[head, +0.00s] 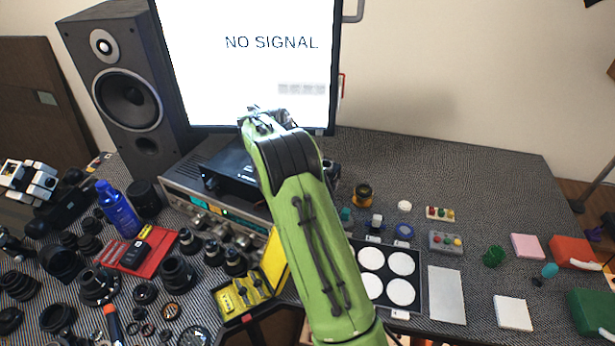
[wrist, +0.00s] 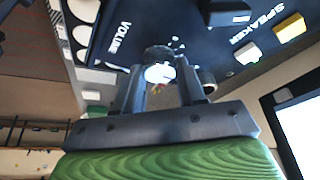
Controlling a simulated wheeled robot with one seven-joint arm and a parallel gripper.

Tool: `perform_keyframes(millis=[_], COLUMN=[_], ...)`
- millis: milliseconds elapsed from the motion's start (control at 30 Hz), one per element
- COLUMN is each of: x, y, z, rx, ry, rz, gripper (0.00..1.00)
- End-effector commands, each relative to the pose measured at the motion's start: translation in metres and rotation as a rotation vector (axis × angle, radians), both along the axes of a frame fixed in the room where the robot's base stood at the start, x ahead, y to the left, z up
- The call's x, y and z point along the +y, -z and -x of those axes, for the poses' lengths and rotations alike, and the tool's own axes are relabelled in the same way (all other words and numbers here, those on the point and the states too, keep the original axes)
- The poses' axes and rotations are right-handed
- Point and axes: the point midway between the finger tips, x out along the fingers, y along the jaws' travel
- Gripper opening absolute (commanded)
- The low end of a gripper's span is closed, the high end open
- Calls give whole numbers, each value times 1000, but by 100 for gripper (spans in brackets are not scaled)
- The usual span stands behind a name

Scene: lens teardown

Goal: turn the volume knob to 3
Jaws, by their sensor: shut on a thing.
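In the wrist view a dark panel carries the word VOLUME, and beside it stands the volume knob (wrist: 156,53), dark, with white scale marks partly showing around it. My gripper (wrist: 160,73) is shut on the knob, one finger on each side. A bright patch shows between the fingers. The knob's pointer and the scale numbers are too hidden or small to read. In the head view my green arm covers the gripper and the knob.
Lens parts crowd the left; a white-disc tray (head: 372,310) lies right.

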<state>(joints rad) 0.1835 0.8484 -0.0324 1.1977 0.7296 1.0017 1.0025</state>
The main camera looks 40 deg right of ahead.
Motion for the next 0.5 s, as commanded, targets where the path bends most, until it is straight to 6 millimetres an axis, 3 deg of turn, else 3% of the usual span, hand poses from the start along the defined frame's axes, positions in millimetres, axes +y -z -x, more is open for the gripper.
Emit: perform_keyframes(millis=[200, 233, 367, 500], x=[0, 0, 0, 0], y=[-1, -1, 0, 0], z=[-1, -1, -1, 0], rx=[-2, -3, -2, -1], ry=[-2, -2, -2, -2], rz=[1, 1, 1, 0], gripper=[9, 44, 64, 65])
